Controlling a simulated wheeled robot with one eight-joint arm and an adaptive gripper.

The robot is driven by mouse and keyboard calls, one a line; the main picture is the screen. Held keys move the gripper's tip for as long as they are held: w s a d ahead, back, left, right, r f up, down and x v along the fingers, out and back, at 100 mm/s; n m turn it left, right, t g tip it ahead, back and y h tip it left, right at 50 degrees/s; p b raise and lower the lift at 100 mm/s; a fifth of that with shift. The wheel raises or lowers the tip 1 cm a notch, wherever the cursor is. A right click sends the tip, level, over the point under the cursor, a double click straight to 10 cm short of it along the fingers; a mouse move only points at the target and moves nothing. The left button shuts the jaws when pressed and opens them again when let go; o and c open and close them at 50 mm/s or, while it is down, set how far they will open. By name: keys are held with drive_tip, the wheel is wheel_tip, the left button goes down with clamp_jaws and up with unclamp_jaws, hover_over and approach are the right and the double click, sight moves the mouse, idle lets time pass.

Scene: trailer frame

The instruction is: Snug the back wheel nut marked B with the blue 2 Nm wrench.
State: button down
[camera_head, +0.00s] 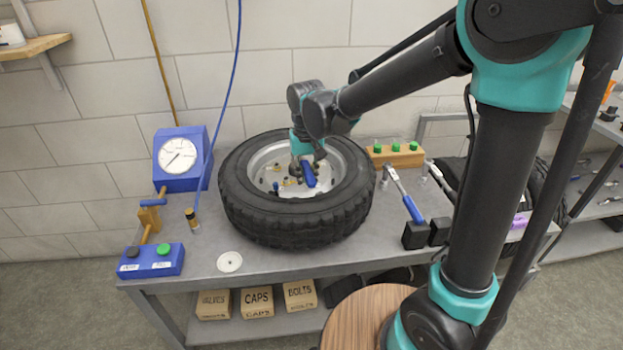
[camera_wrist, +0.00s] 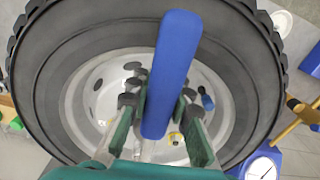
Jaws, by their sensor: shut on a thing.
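The wheel (camera_head: 238,200) lies flat on the bench, with a black tyre and a pale metal rim. My gripper (camera_head: 306,160) is over the hub, pointing down, shut on a blue-handled wrench (camera_head: 309,175). In the wrist view the blue handle (camera_wrist: 172,70) stands up between the fingers of my gripper (camera_wrist: 160,120) and hides part of the hub. The wrench's working end is hidden, so I cannot tell whether it sits on a nut. Dark nuts and a yellowish one (camera_wrist: 176,138) show around the hub. No letter B is legible.
A blue gauge (camera_head: 180,158) stands left of the wheel, with a blue button box (camera_head: 152,261) in front. Another blue-handled wrench (camera_head: 412,208) leans at the right beside black blocks (camera_head: 416,235). A wooden block with green knobs (camera_head: 397,157) stands behind. A white disc (camera_head: 230,262) lies in front.

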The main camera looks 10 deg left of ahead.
drive_tip(key=shift+s+a+m, duration=0.25)
drive_tip(key=shift+a+m, duration=0.2)
drive_tip(key=shift+a, duration=0.35)
drive_tip(key=shift+s+a+m, duration=0.2)
drive_tip(key=shift+a+m, duration=0.25)
drive_tip(key=shift+a, duration=0.35)
drive_tip(key=shift+s+a, duration=0.1)
drive_tip(key=shift+a, duration=0.45)
drive_tip(key=shift+w+d+n, duration=0.2)
drive_tip(key=shift+d+n, duration=0.1)
drive_tip(key=shift+d, duration=0.45)
drive_tip(key=shift+w+d+n, duration=0.15)
drive_tip(key=shift+d+n, duration=0.15)
drive_tip(key=shift+d, duration=0.45)
drive_tip(key=shift+a, duration=0.2)
drive_tip(key=shift+s+a+m, duration=0.2)
drive_tip(key=shift+a+m, duration=0.25)
drive_tip(key=shift+a, duration=0.25)
drive_tip(key=shift+s+a+m, duration=0.15)
drive_tip(key=shift+a+m, duration=0.3)
drive_tip(key=shift+a, duration=0.25)
